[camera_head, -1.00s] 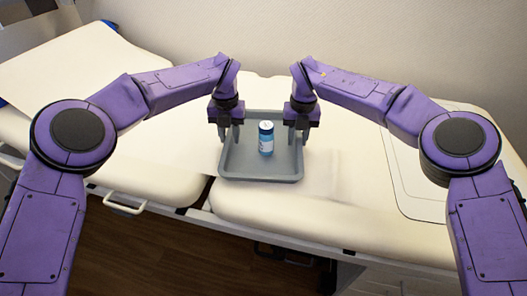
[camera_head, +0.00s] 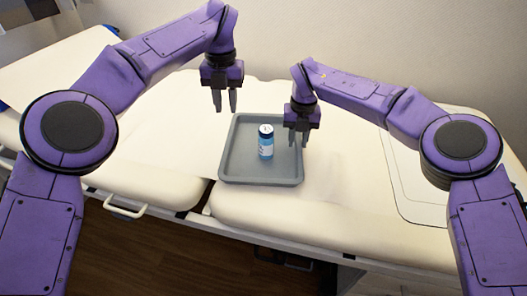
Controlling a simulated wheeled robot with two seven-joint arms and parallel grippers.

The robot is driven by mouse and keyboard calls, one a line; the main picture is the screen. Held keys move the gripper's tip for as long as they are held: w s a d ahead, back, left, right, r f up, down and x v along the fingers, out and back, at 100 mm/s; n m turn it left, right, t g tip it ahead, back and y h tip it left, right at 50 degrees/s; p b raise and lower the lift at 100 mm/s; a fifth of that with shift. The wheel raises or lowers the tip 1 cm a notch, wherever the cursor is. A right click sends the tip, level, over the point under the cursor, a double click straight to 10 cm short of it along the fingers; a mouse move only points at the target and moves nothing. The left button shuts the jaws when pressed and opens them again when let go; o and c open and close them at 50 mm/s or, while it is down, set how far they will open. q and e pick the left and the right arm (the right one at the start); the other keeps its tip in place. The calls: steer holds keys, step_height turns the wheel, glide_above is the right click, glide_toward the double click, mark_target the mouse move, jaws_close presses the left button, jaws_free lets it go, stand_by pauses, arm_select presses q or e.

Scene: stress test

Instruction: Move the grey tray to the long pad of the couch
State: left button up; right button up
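The grey tray (camera_head: 238,164) lies flat on the cream pad (camera_head: 345,205) right of the couch's seam, its left edge close to that seam. A small blue bottle with a white label (camera_head: 265,146) stands upright in the tray. My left gripper (camera_head: 225,105) is open and empty, raised above the tray's back left corner and clear of it. My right gripper (camera_head: 298,141) is at the tray's right wall, its fingers apart, one on each side of the rim. I cannot tell whether they touch it.
The left pad (camera_head: 150,160) of the couch is bare near the seam, and a raised backrest (camera_head: 70,65) stands at the far left. A flat pale panel (camera_head: 415,180) lies at the right. A wall runs behind the couch.

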step_height(320, 180, up, 12)
steer(key=shift+f, duration=0.25)
steer(key=shift+d, duration=0.1)
